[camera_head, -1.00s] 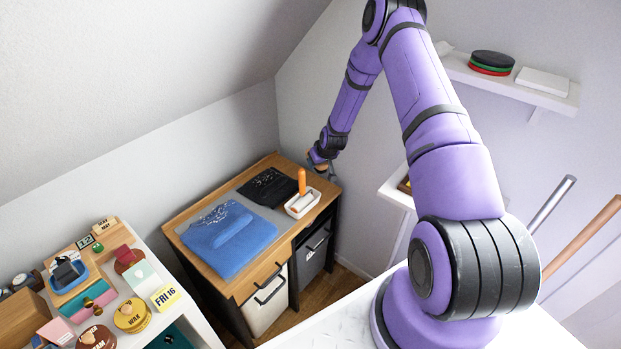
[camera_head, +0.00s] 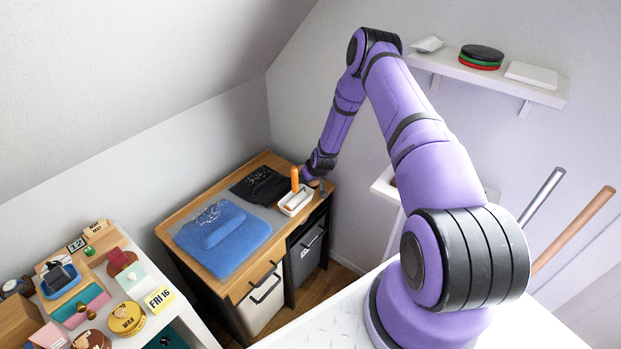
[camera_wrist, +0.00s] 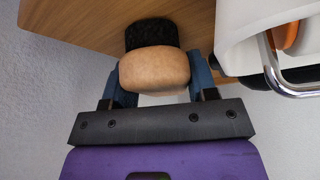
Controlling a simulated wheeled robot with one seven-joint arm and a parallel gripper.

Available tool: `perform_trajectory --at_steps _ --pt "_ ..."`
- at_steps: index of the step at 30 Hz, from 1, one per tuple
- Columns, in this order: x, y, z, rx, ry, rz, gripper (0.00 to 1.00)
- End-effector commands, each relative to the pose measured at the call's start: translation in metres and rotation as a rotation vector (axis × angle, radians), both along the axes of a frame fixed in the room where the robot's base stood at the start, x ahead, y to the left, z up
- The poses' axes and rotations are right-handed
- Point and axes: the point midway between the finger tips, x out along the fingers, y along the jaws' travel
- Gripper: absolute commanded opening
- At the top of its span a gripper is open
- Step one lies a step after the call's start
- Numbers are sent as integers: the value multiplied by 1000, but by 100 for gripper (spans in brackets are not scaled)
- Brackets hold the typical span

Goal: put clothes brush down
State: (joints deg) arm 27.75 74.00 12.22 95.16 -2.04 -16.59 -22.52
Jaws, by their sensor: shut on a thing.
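My gripper (camera_wrist: 160,78) is shut on the clothes brush (camera_wrist: 153,69), which has a pale wooden back and dark bristles. The brush is between the two blue fingers in the wrist view. In the head view my gripper (camera_head: 318,182) is at the back right corner of the wooden desk (camera_head: 175,221), just beyond the white tray. The brush is small and partly hidden there. Wood of the desk shows behind the bristles in the wrist view. I cannot tell whether the bristles touch it.
A white tray (camera_head: 297,204) with an orange-handled roller (camera_head: 294,179) stands close beside my gripper. Black cloth (camera_head: 262,187) and folded blue cloth (camera_head: 225,242) lie on the desk. A wall shelf (camera_head: 480,75) hangs at right. A cluttered white table is at lower left.

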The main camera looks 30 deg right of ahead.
Motion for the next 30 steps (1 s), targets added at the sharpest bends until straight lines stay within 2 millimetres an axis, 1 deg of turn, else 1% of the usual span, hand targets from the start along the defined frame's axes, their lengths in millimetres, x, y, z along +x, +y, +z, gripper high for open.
perform_trajectory --at_steps 6,7,8,9,16,20,23,30 --pt "0 0 -3 0 1 0 27" --pt "0 0 -3 0 1 0 55" --pt "0 0 -2 0 0 0 62" --pt "0 0 -2 0 1 0 63" --pt "0 0 -2 0 1 0 63" --pt "-1 0 3 0 0 0 63" --pt "-7 0 13 0 0 0 63" --pt "-29 0 52 -1 -1 -1 63"
